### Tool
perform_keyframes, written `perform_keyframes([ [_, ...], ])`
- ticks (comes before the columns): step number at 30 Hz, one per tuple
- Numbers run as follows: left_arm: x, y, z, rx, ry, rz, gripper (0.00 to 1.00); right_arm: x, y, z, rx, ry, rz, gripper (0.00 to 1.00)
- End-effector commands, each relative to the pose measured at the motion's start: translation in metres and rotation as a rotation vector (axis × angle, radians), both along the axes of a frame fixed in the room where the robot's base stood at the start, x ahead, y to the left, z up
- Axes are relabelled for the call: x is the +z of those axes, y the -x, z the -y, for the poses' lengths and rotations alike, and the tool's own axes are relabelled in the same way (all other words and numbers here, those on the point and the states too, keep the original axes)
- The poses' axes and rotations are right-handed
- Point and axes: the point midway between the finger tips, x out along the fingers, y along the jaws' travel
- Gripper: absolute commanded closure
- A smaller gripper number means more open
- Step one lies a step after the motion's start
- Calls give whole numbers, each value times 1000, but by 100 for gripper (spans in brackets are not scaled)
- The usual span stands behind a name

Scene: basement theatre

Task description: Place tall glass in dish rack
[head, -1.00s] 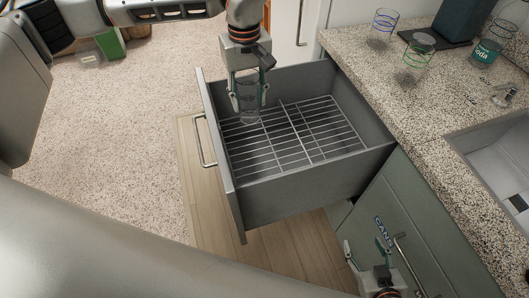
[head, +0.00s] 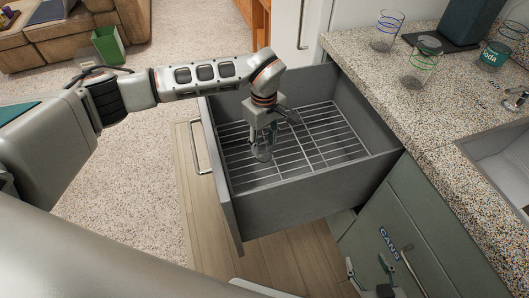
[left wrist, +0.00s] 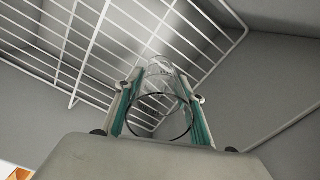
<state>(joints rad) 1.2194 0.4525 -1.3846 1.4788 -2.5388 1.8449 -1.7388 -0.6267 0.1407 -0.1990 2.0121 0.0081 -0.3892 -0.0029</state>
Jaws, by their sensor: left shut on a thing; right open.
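My left gripper (head: 262,125) is shut on a clear tall glass (head: 262,150) and holds it inside the open grey drawer, over the left part of the wire dish rack (head: 320,135). In the left wrist view the glass (left wrist: 160,98) sits between the two teal finger pads, with the rack's white wires (left wrist: 90,45) beyond it. I cannot tell whether the glass touches the wires. My right gripper (head: 370,272) is open and empty at the bottom right, in front of the cabinet door marked CANS.
The grey drawer's front panel (head: 222,180) and side wall (head: 310,198) surround the rack. On the speckled counter (head: 420,110) stand a blue-ringed glass (head: 387,30), a green-ringed glass (head: 422,62) and a teal soda cup (head: 494,55). The sink (head: 500,165) is at right.

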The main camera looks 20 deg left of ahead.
Motion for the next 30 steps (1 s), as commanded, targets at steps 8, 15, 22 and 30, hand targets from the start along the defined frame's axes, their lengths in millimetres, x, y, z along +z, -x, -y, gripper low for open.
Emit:
perform_keyframes([
  [8, -20, 0, 0, 1, 1, -1, 89, 1, -3, 1, 0, 4, 7, 44],
  [15, -52, 0, 1, -1, 2, -1, 89, -4, 0, 1, 2, 7, 2, 44],
  [22, -52, -1, 0, -1, 1, 3, 89, -3, 0, 1, 2, 7, 3, 44],
  [30, -56, 0, 0, -1, 0, 1, 45, -5, 2, 1, 2, 8, -2, 44],
])
